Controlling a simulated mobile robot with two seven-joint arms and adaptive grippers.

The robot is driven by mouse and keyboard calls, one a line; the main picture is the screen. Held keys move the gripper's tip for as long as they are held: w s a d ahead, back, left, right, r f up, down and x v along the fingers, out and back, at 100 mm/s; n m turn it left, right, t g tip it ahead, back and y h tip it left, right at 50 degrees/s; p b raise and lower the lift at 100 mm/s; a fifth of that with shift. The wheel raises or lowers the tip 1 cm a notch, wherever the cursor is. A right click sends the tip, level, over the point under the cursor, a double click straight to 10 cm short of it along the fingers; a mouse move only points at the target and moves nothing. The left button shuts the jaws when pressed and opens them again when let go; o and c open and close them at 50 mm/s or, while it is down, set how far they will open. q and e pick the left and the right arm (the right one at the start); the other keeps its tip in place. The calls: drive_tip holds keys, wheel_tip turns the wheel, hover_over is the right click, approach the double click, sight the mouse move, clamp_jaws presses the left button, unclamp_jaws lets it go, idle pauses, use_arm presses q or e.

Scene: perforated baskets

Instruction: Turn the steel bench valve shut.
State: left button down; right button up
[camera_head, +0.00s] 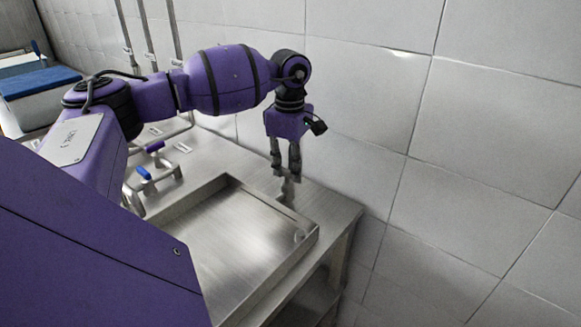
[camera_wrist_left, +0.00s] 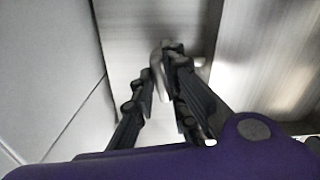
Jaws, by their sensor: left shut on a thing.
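The steel bench valve (camera_head: 287,188) stands on the steel bench behind the sunken basin, close to the tiled wall. It is small and grey, and its lower part blends with the bench. My left gripper (camera_head: 287,172) points down over it, with its fingers shut on the valve's upper part. In the left wrist view, a curved grey valve handle (camera_wrist_left: 157,72) shows between the dark fingertips of my left gripper (camera_wrist_left: 162,62). The fingers hide part of the handle, so its exact turn angle is hard to tell. My right gripper is in neither view.
The steel basin (camera_head: 184,207) with raised rims lies in front of the valve. Fittings with a blue handle (camera_head: 144,173) and a purple-blue handle (camera_head: 155,147) stand to the left. A blue-topped box (camera_head: 40,82) is far left. The tiled wall (camera_head: 370,150) is close behind.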

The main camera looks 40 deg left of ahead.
sight(289, 171)
use_arm(q)
drive_tip(key=shift+m, duration=1.1)
drive_tip(key=shift+s, duration=0.1)
drive_tip(key=c, duration=1.7)
unclamp_jaws()
drive_tip(key=shift+c, duration=0.2)
wheel_tip(289, 171, up, 12)
